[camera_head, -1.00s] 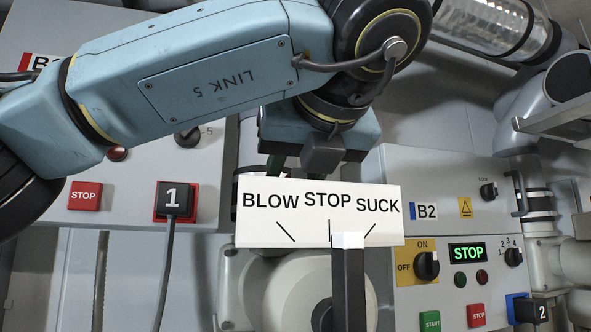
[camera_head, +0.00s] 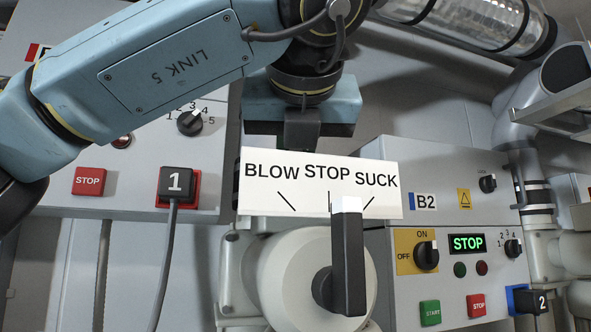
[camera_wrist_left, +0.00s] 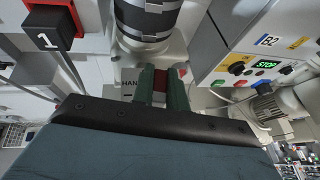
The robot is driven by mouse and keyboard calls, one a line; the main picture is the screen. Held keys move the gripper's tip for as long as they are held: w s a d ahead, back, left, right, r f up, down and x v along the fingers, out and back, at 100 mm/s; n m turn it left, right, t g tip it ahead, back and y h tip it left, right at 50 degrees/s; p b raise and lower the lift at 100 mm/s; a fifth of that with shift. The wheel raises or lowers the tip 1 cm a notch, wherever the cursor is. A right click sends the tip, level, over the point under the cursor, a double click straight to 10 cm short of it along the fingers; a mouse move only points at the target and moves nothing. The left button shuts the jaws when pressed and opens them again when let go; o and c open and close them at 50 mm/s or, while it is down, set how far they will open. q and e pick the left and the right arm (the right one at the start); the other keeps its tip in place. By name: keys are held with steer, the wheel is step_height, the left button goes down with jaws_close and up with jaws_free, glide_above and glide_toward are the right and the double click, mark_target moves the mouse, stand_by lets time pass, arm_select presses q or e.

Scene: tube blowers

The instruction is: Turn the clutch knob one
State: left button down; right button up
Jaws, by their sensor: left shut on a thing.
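My left gripper (camera_wrist_left: 161,88) shows two green fingers in the left wrist view. They are shut on a small red part (camera_wrist_left: 160,80), below a grey column with black bands. I cannot tell for sure that this red part is clutch knob one; no readable mark names it. In the head view my left wrist comes down behind the white BLOW STOP SUCK sign (camera_head: 320,190), which hides the fingers. A black lever (camera_head: 348,265) with a white tip stands in front of the sign, its tip near the STOP mark. My right gripper is not in view.
The left panel carries a STOP button (camera_head: 88,181), a black plug marked 1 (camera_head: 177,182) with a cable, and a numbered selector (camera_head: 190,121). The B2 panel on the right has a lit STOP display (camera_head: 467,244), an ON/OFF switch (camera_head: 426,255) and a plug marked 2 (camera_head: 530,302).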

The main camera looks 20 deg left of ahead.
arm_select(q)
steer(key=shift+a+f+m+t+h+b, duration=0.1)
steer(key=shift+f+m+t+h+b, duration=0.15)
steer(key=shift+m+h+b, duration=0.6)
steer(key=shift+r+m+t+h+b, duration=0.1)
steer(key=shift+m+t+h+b, duration=0.3)
steer(key=shift+m+h, duration=0.65)
steer(key=m+h, duration=0.1)
steer(key=h, duration=0.1)
steer(key=shift+a+m+g+h+b, duration=0.1)
steer(key=shift+m+g+h+b, duration=0.2)
steer(key=shift+b, duration=0.1)
steer(key=shift+r+m+h, duration=0.15)
steer(key=shift+m+h, duration=0.75)
steer(key=shift+h, duration=0.1)
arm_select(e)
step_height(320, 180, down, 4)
arm_select(q)
steer(key=shift+m+g+h, duration=0.45)
steer(key=shift+m+h, duration=0.45)
steer(key=shift+h, duration=0.2)
steer(key=shift+a+r+m+g+h+p, duration=0.1)
steer(key=shift+m+g+h+p, duration=0.5)
steer(key=shift+m+h, duration=0.3)
steer(key=shift+w+m+g+h+p, duration=0.1)
steer(key=shift+m+g+h+p, duration=1.5)
steer(key=shift+m, duration=0.6)
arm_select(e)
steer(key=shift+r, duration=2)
